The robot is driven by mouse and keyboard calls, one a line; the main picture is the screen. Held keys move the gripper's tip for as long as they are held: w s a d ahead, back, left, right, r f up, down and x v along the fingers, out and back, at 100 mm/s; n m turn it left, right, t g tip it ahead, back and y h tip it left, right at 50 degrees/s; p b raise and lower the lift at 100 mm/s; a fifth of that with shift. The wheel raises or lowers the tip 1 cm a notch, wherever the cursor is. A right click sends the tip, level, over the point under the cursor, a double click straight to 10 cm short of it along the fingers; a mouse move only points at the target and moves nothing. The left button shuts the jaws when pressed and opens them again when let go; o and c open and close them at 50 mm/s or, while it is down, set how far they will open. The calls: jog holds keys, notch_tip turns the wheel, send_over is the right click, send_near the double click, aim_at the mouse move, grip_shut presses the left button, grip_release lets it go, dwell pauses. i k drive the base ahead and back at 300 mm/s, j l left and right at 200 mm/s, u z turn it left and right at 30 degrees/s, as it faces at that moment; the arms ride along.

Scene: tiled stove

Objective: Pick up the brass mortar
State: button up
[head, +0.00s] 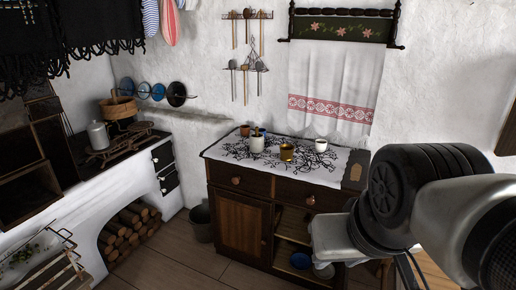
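The brass mortar (287,153) is a small golden cup-shaped vessel. It stands upright on the white, dark-patterned cloth (228,152) on top of the wooden cabinet (239,210), near the middle. My arm comes in from the right edge. A pale block at its end, which looks like my gripper (335,239), is in front of the cabinet's right part, lower in the picture than the mortar and apart from it. Its fingers cannot be made out, and nothing held is visible.
A white crock (257,143) stands just left of the mortar, a white cup (321,145) to its right, and a reddish-brown pot (245,131) behind left. A dark board (355,171) lies at the cabinet's right end. The white stove (75,210) is left; floor (184,249) lies in front.

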aim_at(287, 153)
jog(key=i+j, duration=0.15)
jog(key=j, duration=0.2)
jog(key=i+j+z, duration=0.1)
jog(key=j, duration=0.25)
jog(key=i+j, duration=0.1)
jog(key=j, duration=0.3)
jog(key=i+j, duration=0.25)
jog(key=i+j+z, duration=0.1)
jog(key=j, duration=0.3)
jog(key=i+j+z, duration=0.1)
jog(key=i+j, duration=0.2)
jog(key=i+z, duration=0.25)
jog(key=i, duration=0.9)
jog(key=i+l, duration=0.4)
jog(key=i, duration=0.15)
